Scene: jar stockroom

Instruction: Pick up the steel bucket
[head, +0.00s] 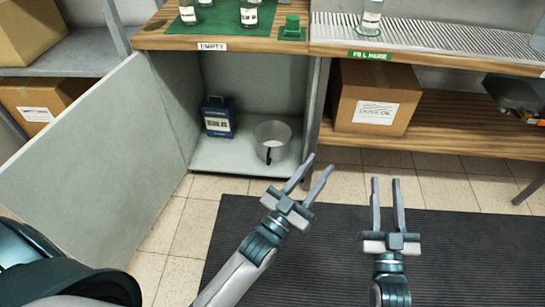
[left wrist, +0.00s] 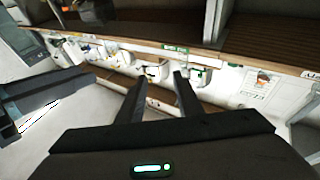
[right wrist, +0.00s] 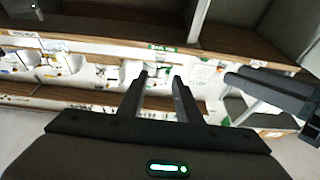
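The steel bucket (head: 272,140) stands upright on the floor of the open cabinet under the counter in the head view, with a dark handle grip at its front. My left gripper (head: 321,165) is open and empty, in front of the cabinet and to the right of the bucket, apart from it. My right gripper (head: 386,182) is open and empty above the dark mat, further right. The fingers of the left gripper (left wrist: 158,82) and the right gripper (right wrist: 160,80) also show apart in their wrist views. I cannot make out the bucket in either wrist view.
A dark blue container (head: 218,117) stands left of the bucket in the cabinet. The open cabinet door (head: 105,170) reaches out at left. A cardboard box (head: 375,98) sits on the lower shelf at right. Bottles stand on the counter above. The dark mat (head: 470,255) is clear.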

